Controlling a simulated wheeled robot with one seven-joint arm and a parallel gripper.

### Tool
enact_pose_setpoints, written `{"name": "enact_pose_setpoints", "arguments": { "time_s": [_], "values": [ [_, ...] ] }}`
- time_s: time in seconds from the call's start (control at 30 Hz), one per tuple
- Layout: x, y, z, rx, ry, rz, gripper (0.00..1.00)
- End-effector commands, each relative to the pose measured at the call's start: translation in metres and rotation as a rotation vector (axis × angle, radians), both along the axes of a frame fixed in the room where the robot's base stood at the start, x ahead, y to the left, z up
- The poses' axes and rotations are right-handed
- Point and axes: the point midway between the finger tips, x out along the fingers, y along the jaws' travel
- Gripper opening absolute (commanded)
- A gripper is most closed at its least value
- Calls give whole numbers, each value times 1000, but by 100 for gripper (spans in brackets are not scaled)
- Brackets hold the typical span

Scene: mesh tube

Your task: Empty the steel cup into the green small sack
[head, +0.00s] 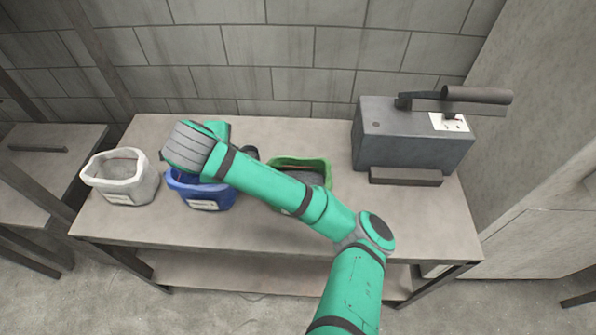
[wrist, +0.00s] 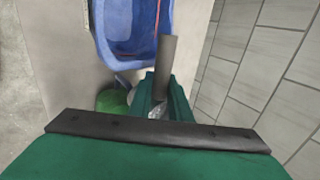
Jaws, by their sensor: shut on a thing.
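The green small sack (head: 316,163) stands on the table, right of the blue sack, its open top partly hidden by my arm. Its green edge shows in the wrist view (wrist: 113,99). My gripper (wrist: 160,92) is shut and held up near the blue and green sacks. In the head view my arm hides most of it; a dark part (head: 249,153) shows behind the forearm. A small shiny grey patch of the steel cup (wrist: 157,111) shows between the jaws; the rest is hidden. I cannot tell its tilt or contents.
A blue sack (head: 207,205) stands under my wrist, and a white sack (head: 122,191) is at the table's left. A grey machine with a lever (head: 400,137) stands at the right back. The table (head: 260,230) is clear in front; a block wall is behind.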

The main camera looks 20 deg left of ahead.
Motion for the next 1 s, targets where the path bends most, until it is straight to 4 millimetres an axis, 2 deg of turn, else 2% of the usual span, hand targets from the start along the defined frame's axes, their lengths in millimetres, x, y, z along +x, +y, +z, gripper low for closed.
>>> {"name": "enact_pose_setpoints", "arguments": {
  "time_s": [0.27, 1.0],
  "values": [
    [-1, -6, 7, 115, 39, 3, 0],
    [11, -42, 33, 440, 130, 4, 0]
  ]
}}
